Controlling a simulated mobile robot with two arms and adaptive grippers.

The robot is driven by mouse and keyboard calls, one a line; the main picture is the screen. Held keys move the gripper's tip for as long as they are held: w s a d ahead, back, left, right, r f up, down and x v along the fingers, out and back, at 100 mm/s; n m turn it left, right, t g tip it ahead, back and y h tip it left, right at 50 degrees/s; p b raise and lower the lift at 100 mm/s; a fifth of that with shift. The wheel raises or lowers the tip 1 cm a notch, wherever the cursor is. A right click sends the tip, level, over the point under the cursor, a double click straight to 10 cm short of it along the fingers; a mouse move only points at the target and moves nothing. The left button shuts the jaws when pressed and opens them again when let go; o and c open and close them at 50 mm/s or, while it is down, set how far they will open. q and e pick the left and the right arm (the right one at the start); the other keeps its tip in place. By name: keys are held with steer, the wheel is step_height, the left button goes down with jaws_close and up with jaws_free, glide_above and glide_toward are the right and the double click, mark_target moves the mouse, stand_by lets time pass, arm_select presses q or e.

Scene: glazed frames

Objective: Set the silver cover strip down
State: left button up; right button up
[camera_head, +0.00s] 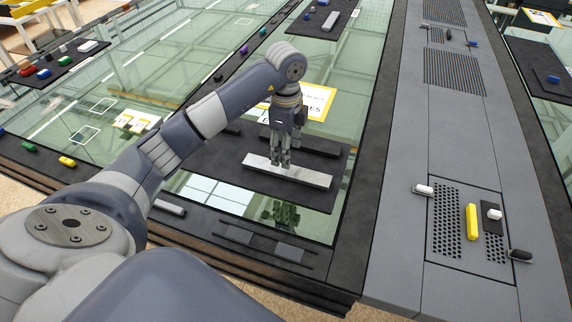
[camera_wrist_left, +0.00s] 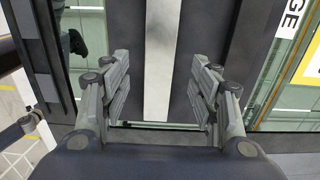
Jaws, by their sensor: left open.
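The silver cover strip (camera_head: 310,179) is a long, flat, bright bar. It appears to lie flat on a dark mat (camera_head: 245,190) below my left arm. My left gripper (camera_head: 281,161) points down over the strip's middle, its fingertips close to it. In the left wrist view the strip (camera_wrist_left: 162,60) runs lengthwise between the two spread fingers of the gripper (camera_wrist_left: 160,82), with a gap on each side. The gripper is open and holds nothing. The exact height of the fingertips above the mat is hard to tell. My right gripper is not in view.
A yellow-bordered sign (camera_head: 317,99) lies behind the gripper. A grey panel with perforated grilles (camera_head: 450,75) runs along the right, with a yellow block (camera_head: 471,221) on it. Glass panes (camera_head: 330,65) surround the mat. Small coloured blocks lie at the far left.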

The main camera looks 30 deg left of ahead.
arm_select(q)
step_height(320, 180, up, 6)
steer(key=shift+f, duration=0.2)
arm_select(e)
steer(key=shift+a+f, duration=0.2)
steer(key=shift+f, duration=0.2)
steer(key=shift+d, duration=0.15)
arm_select(q)
steer(key=shift+s, duration=0.1)
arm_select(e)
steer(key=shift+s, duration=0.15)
